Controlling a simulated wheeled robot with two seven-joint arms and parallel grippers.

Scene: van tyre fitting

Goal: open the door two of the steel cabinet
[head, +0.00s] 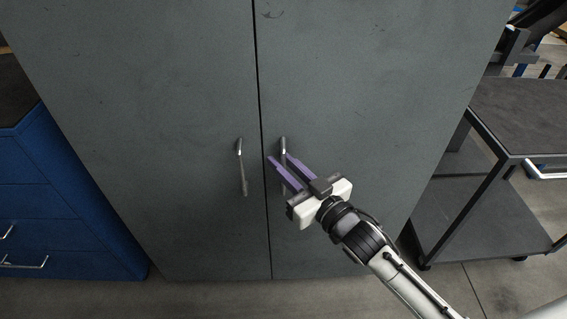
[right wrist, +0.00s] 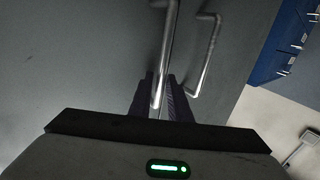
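The grey steel cabinet (head: 160,100) fills the middle of the head view, with two shut doors meeting at a vertical seam. The left door has a bar handle (head: 242,170). The right door (head: 370,110) has a matching handle (head: 283,146) just right of the seam. My right gripper (head: 280,157) is at the right door's handle, its purple fingers apart. In the right wrist view, this handle (right wrist: 167,45) runs down between the fingers (right wrist: 160,98), with a gap showing beside it. The other handle (right wrist: 208,60) stands to its right there. My left gripper is out of view.
A blue drawer cabinet (head: 60,220) stands at the left, and also shows in the right wrist view (right wrist: 285,45). A dark trolley (head: 500,205) with shelves stands at the right. Bare concrete floor (head: 210,300) lies in front of the cabinet.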

